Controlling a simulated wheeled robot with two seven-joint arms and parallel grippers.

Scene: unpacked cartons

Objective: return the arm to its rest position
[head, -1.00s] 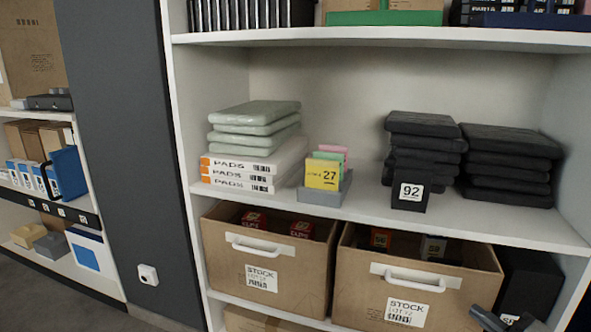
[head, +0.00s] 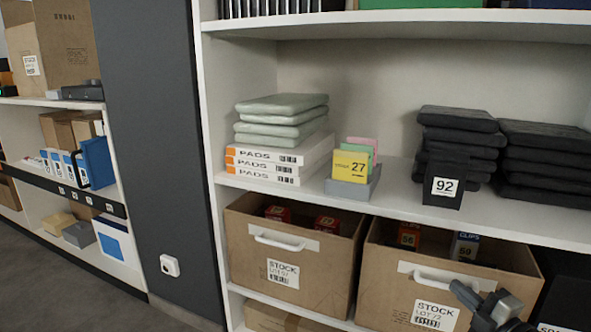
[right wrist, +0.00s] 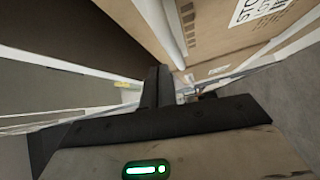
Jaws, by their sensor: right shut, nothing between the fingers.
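My right gripper (head: 484,304) shows at the lower right of the head view, in front of the right stock carton (head: 385,300). In the right wrist view its dark fingers (right wrist: 157,88) are together and hold nothing. A carton side with a printed label (right wrist: 262,8) shows at the top right of that view. My left gripper is in neither view.
A white shelf unit (head: 400,212) holds green pads, boxes labelled PADS (head: 270,165), a grey holder with coloured cards (head: 352,180), and black stacks. A left stock carton (head: 290,255) stands below.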

